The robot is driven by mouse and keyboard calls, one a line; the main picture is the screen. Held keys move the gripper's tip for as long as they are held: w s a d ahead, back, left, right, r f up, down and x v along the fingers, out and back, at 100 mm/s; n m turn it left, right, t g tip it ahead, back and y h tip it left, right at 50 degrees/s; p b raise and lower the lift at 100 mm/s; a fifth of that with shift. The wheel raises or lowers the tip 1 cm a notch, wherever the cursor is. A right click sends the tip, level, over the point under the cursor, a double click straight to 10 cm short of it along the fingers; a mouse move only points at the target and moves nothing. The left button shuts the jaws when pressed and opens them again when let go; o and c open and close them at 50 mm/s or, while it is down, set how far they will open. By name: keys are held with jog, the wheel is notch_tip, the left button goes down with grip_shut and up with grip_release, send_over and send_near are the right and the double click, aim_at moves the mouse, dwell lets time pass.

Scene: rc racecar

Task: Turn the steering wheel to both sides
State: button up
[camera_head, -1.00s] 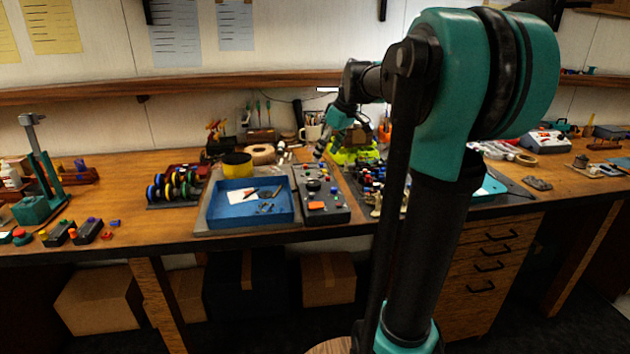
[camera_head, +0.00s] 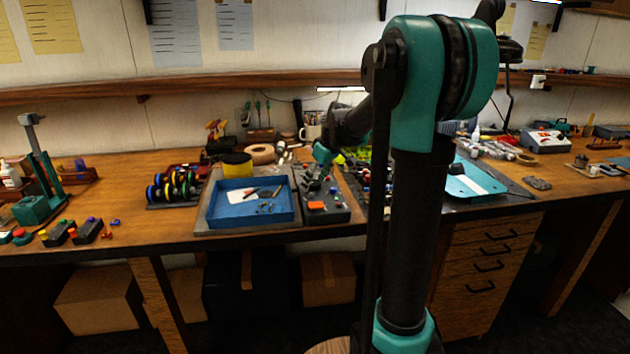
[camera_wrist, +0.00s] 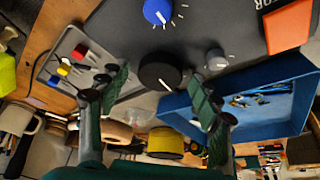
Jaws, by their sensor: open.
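A dark grey control box (camera_head: 328,212) stands on the bench right of the blue tray. In the wrist view its panel (camera_wrist: 215,30) carries a large round black knob (camera_wrist: 158,71) with a white pointer mark, the most wheel-like part. A blue knob (camera_wrist: 157,11), a small grey knob (camera_wrist: 216,59) and an orange block (camera_wrist: 287,25) are also on it. My gripper (camera_wrist: 160,80) is open, its two green-padded fingers on either side of the black knob in the picture. Contact cannot be told. In the head view my gripper (camera_head: 321,168) is small, over the box's far part.
The blue tray (camera_head: 250,218) with loose small parts lies left of the box. A crowded area with a green object (camera_head: 380,157) lies right, partly behind my arm. A shelf runs above.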

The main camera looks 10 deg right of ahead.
jog(key=c, duration=1.2)
jog(key=shift+o, duration=0.2)
jog(key=shift+m, duration=0.3)
jog(key=m, duration=0.1)
jog(key=m+t+h, duration=0.1)
jog(key=m, duration=0.1)
jog(key=shift+a+m, duration=0.2)
jog(key=shift+m, duration=0.1)
jog(key=shift+m+h, duration=0.9)
jog(key=shift+m, duration=1.1)
